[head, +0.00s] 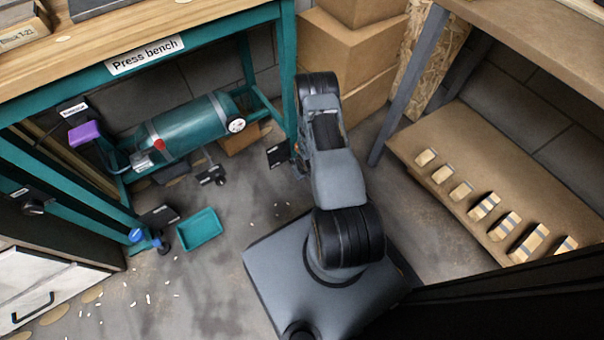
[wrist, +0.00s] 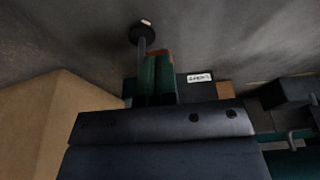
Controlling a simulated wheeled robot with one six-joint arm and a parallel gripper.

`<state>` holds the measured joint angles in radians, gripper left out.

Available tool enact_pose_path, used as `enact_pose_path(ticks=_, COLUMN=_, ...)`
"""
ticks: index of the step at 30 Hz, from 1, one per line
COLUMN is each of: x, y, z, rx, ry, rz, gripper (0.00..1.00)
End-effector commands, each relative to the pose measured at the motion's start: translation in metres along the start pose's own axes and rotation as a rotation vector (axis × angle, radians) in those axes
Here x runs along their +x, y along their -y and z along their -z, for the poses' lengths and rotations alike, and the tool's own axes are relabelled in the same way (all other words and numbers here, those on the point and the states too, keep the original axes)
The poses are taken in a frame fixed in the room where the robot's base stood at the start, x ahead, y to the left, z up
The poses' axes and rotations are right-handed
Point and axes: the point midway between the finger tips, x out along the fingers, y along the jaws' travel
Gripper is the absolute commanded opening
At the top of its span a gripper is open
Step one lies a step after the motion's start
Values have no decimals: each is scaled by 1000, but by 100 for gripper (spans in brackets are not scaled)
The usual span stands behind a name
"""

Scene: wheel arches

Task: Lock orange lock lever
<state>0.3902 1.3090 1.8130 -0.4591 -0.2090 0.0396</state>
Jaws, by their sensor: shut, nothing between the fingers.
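A small orange part, likely the orange lock lever (head: 297,148), shows low on the teal bench leg, just left of my arm in the head view. In the wrist view an orange-brown patch (wrist: 160,54) shows by the teal leg, near a dark round caster (wrist: 143,32). I cannot make out the lever's position. My gripper (wrist: 160,124) shows as a dark body across the bottom of the wrist view, shut and empty, with the teal leg beyond it.
Cardboard boxes (head: 350,60) are stacked behind my arm. A teal tank (head: 190,130) lies under the press bench (head: 160,85). A teal tray (head: 199,230) is on the floor at left. A low brown shelf (head: 480,170) is at right.

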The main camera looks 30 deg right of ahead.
Motion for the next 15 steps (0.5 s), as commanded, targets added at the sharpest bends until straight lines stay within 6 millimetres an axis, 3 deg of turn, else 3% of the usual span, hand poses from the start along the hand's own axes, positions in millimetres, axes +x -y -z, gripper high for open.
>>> enact_pose_path(ticks=15, x=-2, y=1, z=15, rx=-5, ry=0, rz=1, gripper=0)
